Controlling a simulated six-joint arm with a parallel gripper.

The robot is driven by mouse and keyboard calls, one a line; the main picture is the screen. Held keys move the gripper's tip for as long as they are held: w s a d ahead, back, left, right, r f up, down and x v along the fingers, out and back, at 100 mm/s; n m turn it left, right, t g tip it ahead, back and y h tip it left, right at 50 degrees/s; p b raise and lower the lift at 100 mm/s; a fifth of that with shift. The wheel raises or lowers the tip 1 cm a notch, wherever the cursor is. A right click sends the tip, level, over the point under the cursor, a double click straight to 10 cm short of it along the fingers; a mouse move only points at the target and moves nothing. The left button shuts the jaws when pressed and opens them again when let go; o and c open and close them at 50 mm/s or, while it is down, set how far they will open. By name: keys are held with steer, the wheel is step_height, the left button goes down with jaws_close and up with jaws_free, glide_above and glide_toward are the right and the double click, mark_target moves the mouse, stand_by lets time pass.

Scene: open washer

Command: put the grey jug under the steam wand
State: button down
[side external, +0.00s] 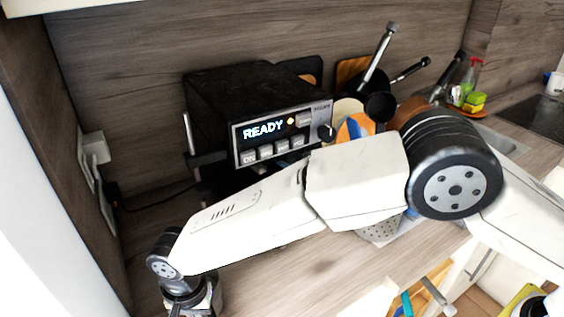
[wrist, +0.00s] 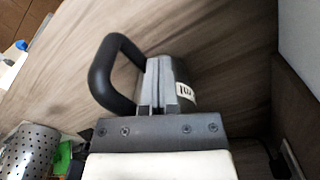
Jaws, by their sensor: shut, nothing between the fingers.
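The grey jug (wrist: 182,72) shows in the wrist view, with a black loop handle (wrist: 98,75) on its left and a white label on its side. My gripper (wrist: 157,62) is shut and empty, with its fingers in front of the jug; I cannot tell whether they touch it. In the side external view my gripper (side external: 193,298) is at the bottom edge, low over the counter, and I cannot make out the jug there. The black coffee machine (side external: 250,105) shows READY. A thin metal rod (side external: 187,133) at its left may be the steam wand.
My arm crosses in front of the machine and hides its lower part. A perforated metal container (wrist: 28,150) is at the wrist view's lower left. Pans and utensils (side external: 380,80) stand right of the machine. A wall with a socket (side external: 96,148) bounds the left.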

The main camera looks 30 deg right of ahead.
steer(key=shift+w, duration=0.1)
steer(key=w+d, duration=0.1)
steer(key=w, duration=0.2)
steer(key=w+d, duration=0.2)
steer(key=w, duration=0.1)
steer(key=w+d, duration=0.2)
steer(key=w, duration=0.1)
steer(key=shift+a, duration=0.1)
stand_by(0.3)
steer(key=shift+s+a, duration=0.3)
steer(key=shift+s, duration=0.3)
steer(key=shift+s+a+r, duration=0.2)
steer(key=shift+s+a, duration=0.15)
steer(key=shift+s, duration=0.25)
steer(key=shift+s+a+r, duration=0.2)
steer(key=shift+s+a, duration=0.1)
steer(key=shift+s, duration=0.25)
step_height(320, 180, up, 9)
steer(key=shift+r, duration=0.15)
